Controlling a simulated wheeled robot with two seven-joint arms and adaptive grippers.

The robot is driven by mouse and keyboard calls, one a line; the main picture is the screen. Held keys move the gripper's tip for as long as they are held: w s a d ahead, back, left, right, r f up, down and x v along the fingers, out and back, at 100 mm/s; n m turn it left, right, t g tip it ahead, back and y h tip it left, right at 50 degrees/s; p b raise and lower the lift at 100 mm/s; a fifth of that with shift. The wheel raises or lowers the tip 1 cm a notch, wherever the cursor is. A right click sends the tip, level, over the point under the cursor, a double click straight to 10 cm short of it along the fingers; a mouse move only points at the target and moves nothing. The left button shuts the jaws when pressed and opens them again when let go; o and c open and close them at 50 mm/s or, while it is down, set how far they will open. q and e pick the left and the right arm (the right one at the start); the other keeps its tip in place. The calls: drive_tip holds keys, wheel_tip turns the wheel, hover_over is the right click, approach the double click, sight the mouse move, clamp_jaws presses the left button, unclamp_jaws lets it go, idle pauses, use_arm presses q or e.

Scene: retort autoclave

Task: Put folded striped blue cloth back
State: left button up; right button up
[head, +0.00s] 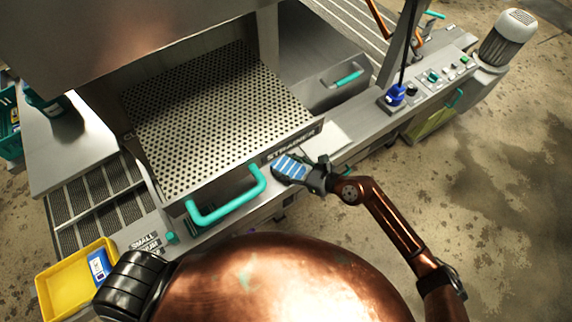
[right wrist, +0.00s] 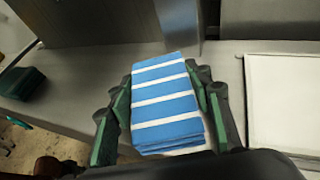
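The folded striped blue cloth (head: 290,168) is blue with white stripes. It shows large in the right wrist view (right wrist: 167,103), between the two fingers of my right gripper (right wrist: 165,110). The fingers lie along both sides of the cloth and appear to press on it. My left gripper does not show in the head view.
A pale flat plate (right wrist: 285,110) lies right of the cloth on the steel ledge. A yellow tray (head: 70,285) is at lower left. A blue knob (head: 396,95) stands farther right.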

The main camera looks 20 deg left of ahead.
drive_tip(key=o, duration=0.5)
drive_tip(key=shift+c, duration=0.2)
drive_tip(key=shift+r, duration=0.15)
drive_tip(key=p+v, duration=0.1)
drive_tip(key=v, duration=1.1)
